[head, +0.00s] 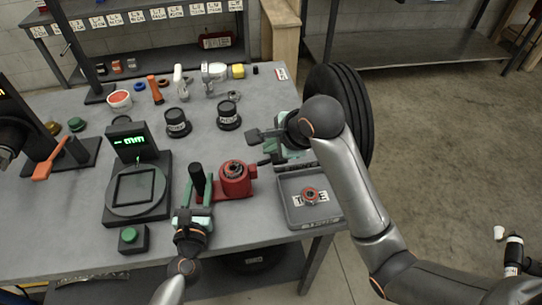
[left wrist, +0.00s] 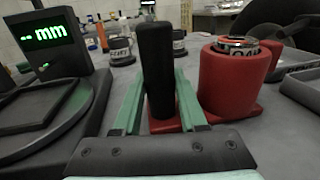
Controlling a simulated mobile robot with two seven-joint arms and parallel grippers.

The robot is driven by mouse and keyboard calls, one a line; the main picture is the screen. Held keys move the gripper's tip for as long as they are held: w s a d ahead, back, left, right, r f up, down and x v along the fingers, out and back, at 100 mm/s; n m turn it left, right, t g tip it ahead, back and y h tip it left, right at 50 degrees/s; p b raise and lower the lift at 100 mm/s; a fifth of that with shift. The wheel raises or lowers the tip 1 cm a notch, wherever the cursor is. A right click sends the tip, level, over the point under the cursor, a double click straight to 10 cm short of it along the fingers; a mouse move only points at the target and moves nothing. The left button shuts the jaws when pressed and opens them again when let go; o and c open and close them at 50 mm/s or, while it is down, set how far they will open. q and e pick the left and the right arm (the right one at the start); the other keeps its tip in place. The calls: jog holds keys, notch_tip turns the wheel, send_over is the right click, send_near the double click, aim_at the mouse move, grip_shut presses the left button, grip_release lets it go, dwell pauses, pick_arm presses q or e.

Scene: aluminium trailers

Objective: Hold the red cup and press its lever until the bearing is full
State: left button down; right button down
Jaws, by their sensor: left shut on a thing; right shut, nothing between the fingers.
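The red cup (head: 236,180) stands on a red base on the bench, and the left wrist view shows it at right (left wrist: 228,82). A metal-and-orange bearing (head: 233,167) sits in its top; how full it is cannot be told. The black upright lever (head: 197,178) stands left of the cup. My left gripper (head: 194,205) is shut on the lever; in the left wrist view its green fingers flank the black lever (left wrist: 156,70). My right gripper (head: 266,148) is shut and empty, above and right of the cup; whether it touches the cup cannot be told.
A gauge with a green "mm" display (head: 133,142) and round plate stands at left. A grey tray (head: 328,221) with another ring-shaped part (head: 311,195) lies right of the cup. A green button box (head: 132,239) is in front. Black weights (head: 177,122) stand behind.

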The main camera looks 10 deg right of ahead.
jog(key=r, duration=0.2)
jog(key=a+r, duration=0.1)
jog(key=r, duration=0.1)
jog(key=shift+a+r, duration=0.2)
dwell(0.4)
pick_arm(q)
jog(key=shift+c, duration=1.9)
grip_release()
jog(key=shift+s, duration=0.1)
jog(key=s, duration=0.4)
jog(key=s+a, duration=0.1)
jog(key=s, duration=0.2)
jog(key=s+a, duration=0.1)
jog(key=s, duration=0.3)
jog(key=shift+s+a, duration=0.1)
jog(key=shift+s, duration=0.25)
jog(key=shift+s, duration=0.1)
